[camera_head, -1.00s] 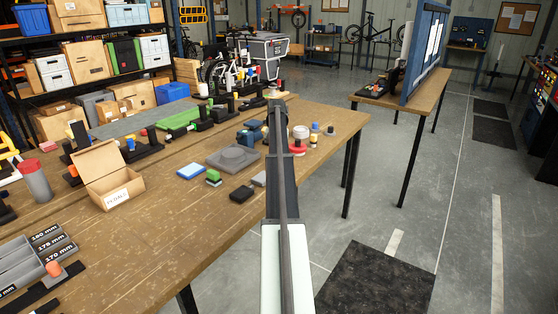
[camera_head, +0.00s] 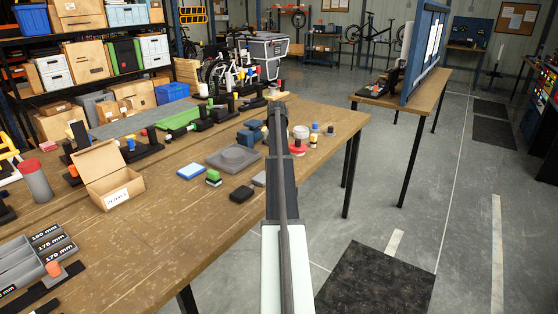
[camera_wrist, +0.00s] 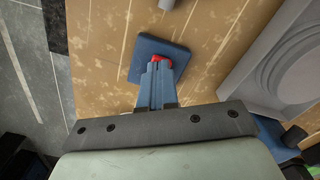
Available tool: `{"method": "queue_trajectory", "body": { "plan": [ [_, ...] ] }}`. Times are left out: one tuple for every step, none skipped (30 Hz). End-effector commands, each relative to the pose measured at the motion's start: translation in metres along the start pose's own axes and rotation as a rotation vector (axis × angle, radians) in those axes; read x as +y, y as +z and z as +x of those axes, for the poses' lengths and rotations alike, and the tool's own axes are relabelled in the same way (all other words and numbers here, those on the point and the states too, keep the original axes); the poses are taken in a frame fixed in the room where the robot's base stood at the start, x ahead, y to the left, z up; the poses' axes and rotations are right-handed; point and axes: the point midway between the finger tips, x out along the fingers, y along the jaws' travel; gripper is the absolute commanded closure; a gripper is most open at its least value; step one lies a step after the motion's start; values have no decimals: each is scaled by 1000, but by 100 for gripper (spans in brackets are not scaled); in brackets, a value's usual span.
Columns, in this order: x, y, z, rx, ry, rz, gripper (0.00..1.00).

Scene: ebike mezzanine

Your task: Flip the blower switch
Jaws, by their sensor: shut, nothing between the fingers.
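In the wrist view my gripper (camera_wrist: 160,66) is shut, its blue-grey fingers close together with nothing seen between them. A small red part (camera_wrist: 162,59), which looks like the switch, shows right at the fingertips, partly hidden by them. Behind it is a dark blue square plate (camera_wrist: 150,46) on the wooden bench. I cannot tell whether the fingertips touch the red part. In the head view my arm hides the gripper and the red part. No label naming the blower is readable.
A grey block with a round recess (camera_wrist: 268,70) lies right of the plate in the wrist view, and a grey cylinder end (camera_wrist: 167,4) is above it. In the head view the bench (camera_head: 165,235) holds an open cardboard box (camera_head: 110,180) and several small parts.

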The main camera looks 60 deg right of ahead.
Motion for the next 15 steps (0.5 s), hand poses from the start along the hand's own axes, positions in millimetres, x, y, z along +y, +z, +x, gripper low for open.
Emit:
{"method": "queue_trajectory", "body": {
  "plan": [
    [0, 0, 0, -1, 1, 0, 100],
    [0, 0, -2, -1, 1, 0, 100],
    [0, 0, -4, -1, 0, 0, 100],
    [0, 0, -6, -1, 0, 0, 100],
    [0, 0, -7, -1, 0, 0, 100],
    [0, 0, -10, -1, 0, 0, 100],
    [0, 0, -12, -1, 0, 0, 100],
    [0, 0, -14, -1, 0, 0, 100],
    [0, 0, -16, -1, 0, 0, 100],
    [0, 0, -18, -1, 0, 0, 100],
    [0, 0, -20, -1, 0, 0, 100],
    [0, 0, -23, 0, 0, 0, 100],
    [0, 0, -25, 0, 0, 0, 100],
    [0, 0, -27, 0, 0, 0, 100],
    [0, 0, -30, 0, 0, 0, 100]
  ]
}}
